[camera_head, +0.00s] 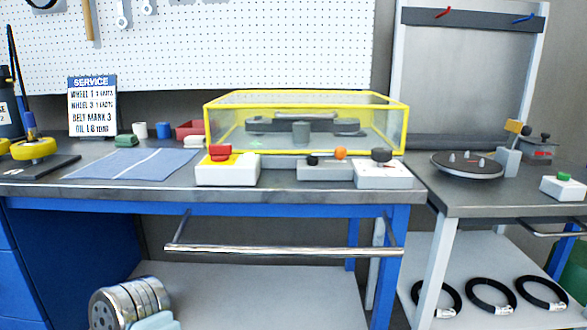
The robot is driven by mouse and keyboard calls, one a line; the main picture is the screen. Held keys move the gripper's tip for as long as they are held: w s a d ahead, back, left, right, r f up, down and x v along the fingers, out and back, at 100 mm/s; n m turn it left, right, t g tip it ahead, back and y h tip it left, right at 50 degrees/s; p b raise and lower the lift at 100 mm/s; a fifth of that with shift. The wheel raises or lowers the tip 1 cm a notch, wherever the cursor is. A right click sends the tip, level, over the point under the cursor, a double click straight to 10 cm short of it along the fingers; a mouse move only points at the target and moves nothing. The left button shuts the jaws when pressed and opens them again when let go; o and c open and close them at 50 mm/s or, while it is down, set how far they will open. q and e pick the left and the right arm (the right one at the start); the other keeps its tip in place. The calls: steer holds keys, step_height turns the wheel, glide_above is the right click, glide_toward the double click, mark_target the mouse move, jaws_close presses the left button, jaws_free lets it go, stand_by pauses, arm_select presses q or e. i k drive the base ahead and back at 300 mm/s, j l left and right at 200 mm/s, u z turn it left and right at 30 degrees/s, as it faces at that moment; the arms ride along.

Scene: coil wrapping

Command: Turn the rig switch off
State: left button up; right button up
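No control carries a label that I can read as the rig switch. A white and yellow box with a red button or switch (220,153) stands at the bench's front edge, before the left part of a yellow-framed clear enclosure (208,128). To its right is a grey box with a black knob and an orange knob (340,153). Beside that, a white box carries a dark round knob (381,155). On the right table stands a white box with a green button (563,177). The switch positions are too small to tell.
A blue mat (135,164) lies on the bench at left, near small cups and blocks. A metal rail (285,250) runs along the front below the bench top. A round turntable (467,170) sits on the right table. Black hoses (490,293) lie on the lower shelf.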

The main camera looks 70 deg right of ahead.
mark_target(218, 153)
steer(key=z, duration=2)
steer(key=k+l, duration=0.1)
steer(key=l, duration=0.2)
steer(key=k+l+z, duration=0.1)
steer(key=l, duration=0.2)
